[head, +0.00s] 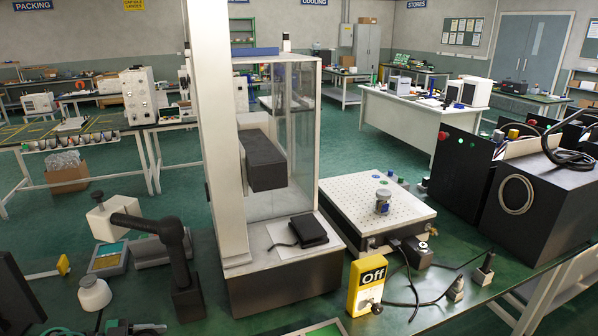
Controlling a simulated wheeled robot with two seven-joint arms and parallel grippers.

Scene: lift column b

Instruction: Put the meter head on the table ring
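Neither of my grippers is in view. I cannot tell for sure which thing is the meter head. A squat white round piece with a short neck (95,293) stands on the green bench at the lower left. No clear empty ring shows on the perforated plate; the cylinder covers its own spot.
A tall clear-walled machine (300,120) with a black block (264,160) stands mid-bench. A black bent-arm stand (180,262) is left of it. A yellow "Off" sign box (367,284) and loose cables lie in front. Large dark units (535,215) crowd the right.

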